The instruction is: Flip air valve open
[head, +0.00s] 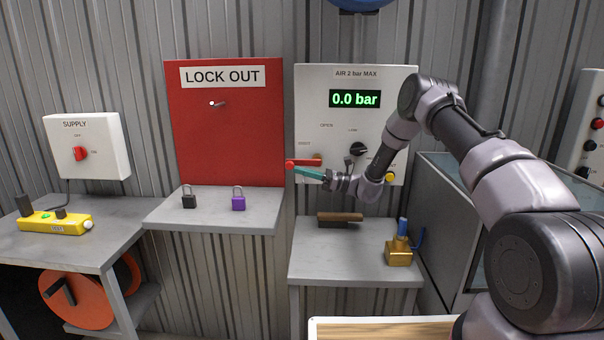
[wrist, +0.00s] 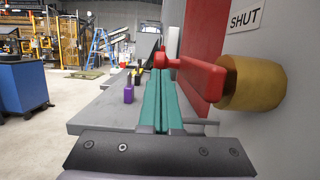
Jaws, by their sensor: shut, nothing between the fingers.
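The air valve's red lever (head: 302,162) lies level on the white air panel (head: 308,90), pointing left from its brass body (head: 319,158). In the wrist view the red lever (wrist: 198,74) runs from the brass body (wrist: 253,78) across to the fingertips. A SHUT label (wrist: 247,18) is above it. My gripper (head: 302,171) has teal fingers, shut and empty, just below the lever in the head view. In the wrist view its fingers (wrist: 161,78) end close beside the lever; I cannot tell whether they touch. The panel readout (head: 355,99) shows 0.0 bar.
A black knob (head: 357,149) is on the panel to the right. A red LOCK OUT board (head: 228,135) stands left, above a shelf with black (head: 189,201) and purple (head: 238,203) padlocks. Below the panel, a bench (head: 345,262) holds a brush (head: 339,219) and a brass fitting (head: 399,253).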

